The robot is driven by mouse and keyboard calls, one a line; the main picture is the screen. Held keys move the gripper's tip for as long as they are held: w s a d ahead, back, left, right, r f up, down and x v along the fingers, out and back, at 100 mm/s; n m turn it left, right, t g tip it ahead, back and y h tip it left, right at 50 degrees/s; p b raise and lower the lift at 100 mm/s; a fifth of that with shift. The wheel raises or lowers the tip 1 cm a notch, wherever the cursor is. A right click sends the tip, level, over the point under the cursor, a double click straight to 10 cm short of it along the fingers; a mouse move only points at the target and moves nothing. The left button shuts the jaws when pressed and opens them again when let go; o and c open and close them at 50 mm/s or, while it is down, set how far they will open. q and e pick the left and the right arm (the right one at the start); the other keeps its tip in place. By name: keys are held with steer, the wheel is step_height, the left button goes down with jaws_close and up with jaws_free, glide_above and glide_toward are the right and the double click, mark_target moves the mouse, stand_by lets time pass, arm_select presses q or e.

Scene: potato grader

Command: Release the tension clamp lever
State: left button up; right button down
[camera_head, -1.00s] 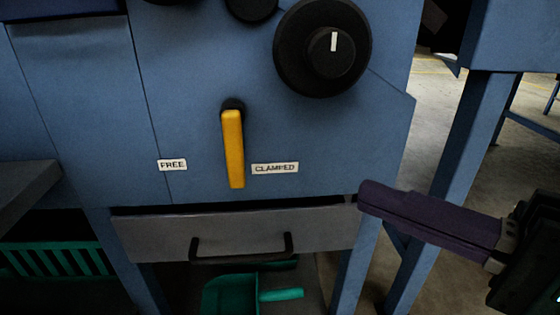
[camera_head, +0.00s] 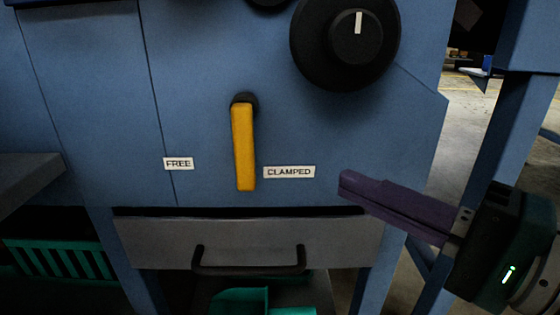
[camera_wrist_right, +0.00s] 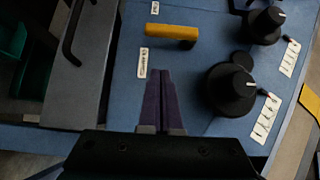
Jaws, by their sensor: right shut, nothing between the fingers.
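The yellow clamp lever (camera_head: 243,148) hangs down from a dark pivot on the blue machine panel. Its lower end lies between the FREE label (camera_head: 178,163) on the left and the CLAMPED label (camera_head: 289,172), nearer CLAMPED. The lever also shows in the right wrist view (camera_wrist_right: 172,31), beyond my fingertips. My right gripper (camera_head: 346,184) is shut and empty, its purple fingers pointing left toward the panel, right of the CLAMPED label and apart from the lever. The closed fingers also show in the right wrist view (camera_wrist_right: 160,74). My left gripper is not in view.
A large black knob (camera_head: 345,40) sticks out of the panel above right of the lever. Below is a grey drawer (camera_head: 150,240) with a dark handle (camera_head: 250,270). A green crate (camera_head: 60,260) and a green scoop (camera_head: 240,300) sit lower down.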

mark_target(245, 143)
steer(key=w+a, duration=0.3)
steer(key=a, duration=0.4)
steer(key=shift+w+a, duration=0.2)
steer(key=shift+f, duration=0.1)
